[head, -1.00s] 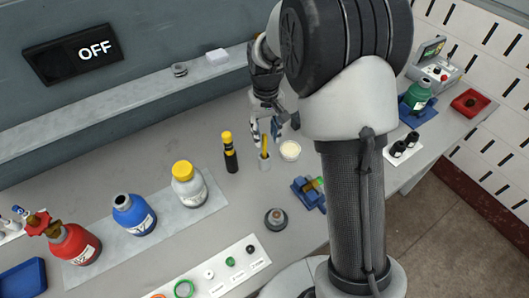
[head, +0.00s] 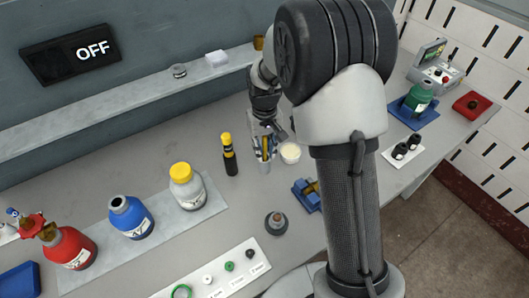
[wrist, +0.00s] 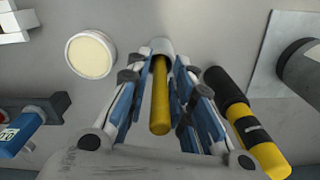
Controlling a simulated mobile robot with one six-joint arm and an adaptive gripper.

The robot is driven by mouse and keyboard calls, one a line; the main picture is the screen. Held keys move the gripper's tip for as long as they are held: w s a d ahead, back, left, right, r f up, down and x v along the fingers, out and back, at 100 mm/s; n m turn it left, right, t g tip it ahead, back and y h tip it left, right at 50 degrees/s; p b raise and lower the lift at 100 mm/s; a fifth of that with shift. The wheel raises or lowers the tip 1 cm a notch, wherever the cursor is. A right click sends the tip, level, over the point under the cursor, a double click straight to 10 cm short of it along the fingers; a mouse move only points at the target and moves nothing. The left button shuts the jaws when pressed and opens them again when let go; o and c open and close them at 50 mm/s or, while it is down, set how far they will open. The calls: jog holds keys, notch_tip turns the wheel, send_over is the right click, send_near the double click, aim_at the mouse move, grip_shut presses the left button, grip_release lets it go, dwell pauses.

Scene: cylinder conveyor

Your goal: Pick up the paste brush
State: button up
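The paste brush (wrist: 160,100) appears to be the thin yellow handle standing in a small grey holder (wrist: 160,47). In the head view the holder (head: 264,166) shows just under my fingers, and the handle is partly hidden by them. My gripper (wrist: 162,110) is open, with its blue-padded fingers on either side of the handle. Gaps show between the handle and both fingers in the wrist view. The gripper (head: 264,147) points down over the table in the head view.
A black and yellow tool (head: 229,155) stands close to my gripper, on the left in the head view. A round cream-coloured pot (head: 290,152) is close on the other side. A blue fixture (head: 307,193) and a grey round piece (head: 276,223) stand nearer the front.

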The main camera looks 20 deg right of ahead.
grip_shut()
notch_tip(320, 180, up, 20)
jog(key=p, duration=0.5)
